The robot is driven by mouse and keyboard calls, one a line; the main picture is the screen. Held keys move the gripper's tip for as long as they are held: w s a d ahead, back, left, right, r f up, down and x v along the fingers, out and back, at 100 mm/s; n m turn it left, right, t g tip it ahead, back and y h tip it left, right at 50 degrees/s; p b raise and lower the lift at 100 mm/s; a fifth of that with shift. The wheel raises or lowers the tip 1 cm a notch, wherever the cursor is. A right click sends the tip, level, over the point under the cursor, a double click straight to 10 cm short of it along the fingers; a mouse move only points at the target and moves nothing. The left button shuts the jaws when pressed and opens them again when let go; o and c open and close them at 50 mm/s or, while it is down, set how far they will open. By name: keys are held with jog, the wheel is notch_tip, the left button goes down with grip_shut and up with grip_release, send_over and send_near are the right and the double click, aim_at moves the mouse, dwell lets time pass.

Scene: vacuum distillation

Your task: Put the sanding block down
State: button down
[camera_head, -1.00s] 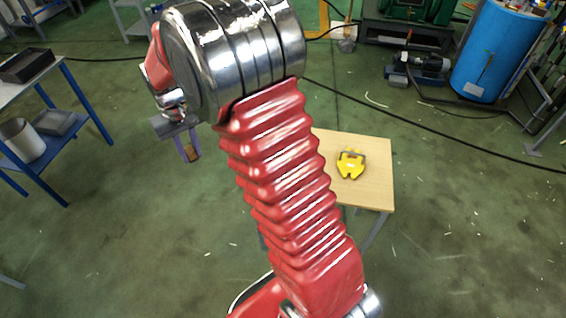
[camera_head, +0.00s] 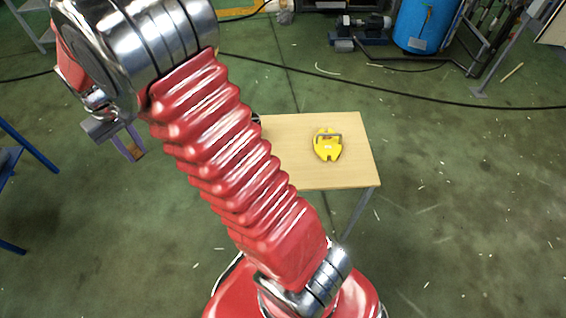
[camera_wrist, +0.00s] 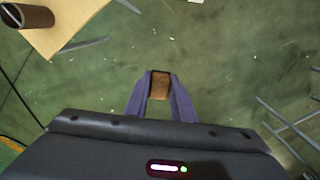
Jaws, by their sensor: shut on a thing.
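The sanding block (camera_wrist: 160,86) is a small brown block between the two purple fingers of my gripper (camera_wrist: 161,88) in the wrist view. My gripper is shut on it and holds it in the air over the green floor. In the head view my gripper (camera_head: 128,146) is at the left, left of the wooden table, with the brown block (camera_head: 135,152) at its tip. My red arm crosses the head view and hides part of the table's left side.
A light wooden table (camera_head: 350,178) stands in the middle with a yellow object (camera_head: 327,146) on it. A dark cylindrical thing (camera_wrist: 28,16) shows on the table in the wrist view. A blue frame (camera_head: 28,148) is at the left. A black cable (camera_head: 430,97) crosses the open floor.

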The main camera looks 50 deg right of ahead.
jog(key=shift+a, duration=0.25)
jog(key=s+d+f+m, duration=0.1)
jog(key=s+d+f, duration=0.1)
jog(key=d, duration=0.4)
jog(key=s+d+f+m, duration=0.1)
jog(key=d+f, duration=0.1)
jog(key=d, duration=0.4)
jog(key=m, duration=0.8)
send_over(287, 167)
notch_tip(287, 167, down, 10)
jog(key=shift+w, duration=0.1)
jog(key=shift+f, duration=2.9)
jog(key=shift+f, duration=2.1)
